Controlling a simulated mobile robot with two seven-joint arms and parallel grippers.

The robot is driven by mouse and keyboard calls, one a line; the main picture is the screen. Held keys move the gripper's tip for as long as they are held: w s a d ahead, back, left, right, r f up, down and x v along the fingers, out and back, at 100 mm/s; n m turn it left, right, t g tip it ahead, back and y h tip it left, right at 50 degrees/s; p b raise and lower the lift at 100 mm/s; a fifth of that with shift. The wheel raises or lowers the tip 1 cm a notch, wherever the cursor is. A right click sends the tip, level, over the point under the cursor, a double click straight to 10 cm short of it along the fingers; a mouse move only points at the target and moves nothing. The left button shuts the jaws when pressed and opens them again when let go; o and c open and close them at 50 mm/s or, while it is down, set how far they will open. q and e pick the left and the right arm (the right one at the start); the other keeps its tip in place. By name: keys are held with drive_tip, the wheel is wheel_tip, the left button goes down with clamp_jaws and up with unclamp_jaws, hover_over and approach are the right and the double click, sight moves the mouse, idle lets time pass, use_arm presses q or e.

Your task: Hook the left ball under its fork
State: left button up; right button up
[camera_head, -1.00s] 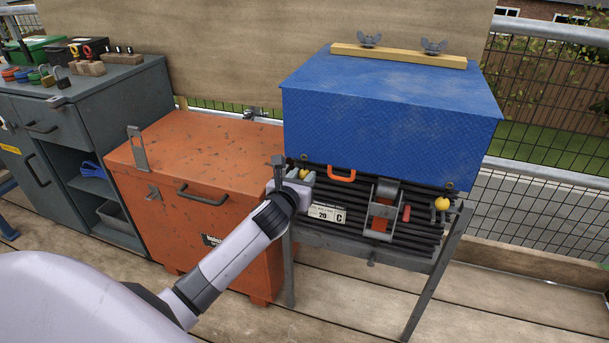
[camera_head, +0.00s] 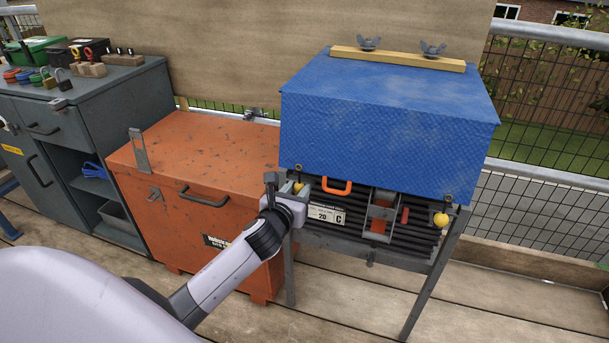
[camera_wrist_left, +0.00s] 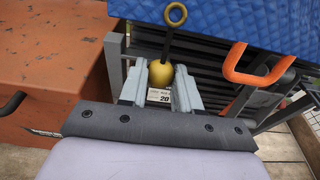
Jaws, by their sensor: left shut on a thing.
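The left ball (camera_head: 298,187) is yellow and hangs on a short black cord from an eyelet at the lower left corner of the blue cover (camera_head: 390,145). In the left wrist view the ball (camera_wrist_left: 160,74) sits between the two grey fingers of my left gripper (camera_wrist_left: 160,88), which is shut on it. The cord rises straight from the ball to the yellow eyelet (camera_wrist_left: 176,14). The left fork cannot be made out; my gripper and the ball are in front of that spot. My right gripper is out of view.
The right yellow ball (camera_head: 440,220) hangs near the rack's right leg. An orange handle (camera_head: 337,186) is right of my left gripper. An orange chest (camera_head: 200,165) stands close on the left. A grey workbench (camera_head: 90,90) is farther left.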

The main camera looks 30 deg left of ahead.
use_arm(q)
drive_tip(key=shift+s+d, duration=0.1)
drive_tip(key=shift+s, duration=0.3)
drive_tip(key=shift+f, duration=0.1)
drive_tip(key=shift+p, duration=0.35)
drive_tip(key=shift+f, duration=0.1)
wheel_tip(320, 180, down, 7)
drive_tip(key=b, duration=0.5)
drive_tip(key=shift+s+f+b, duration=0.15)
drive_tip(key=shift+f+b, duration=0.05)
drive_tip(key=shift+b, duration=0.15)
idle(0.9)
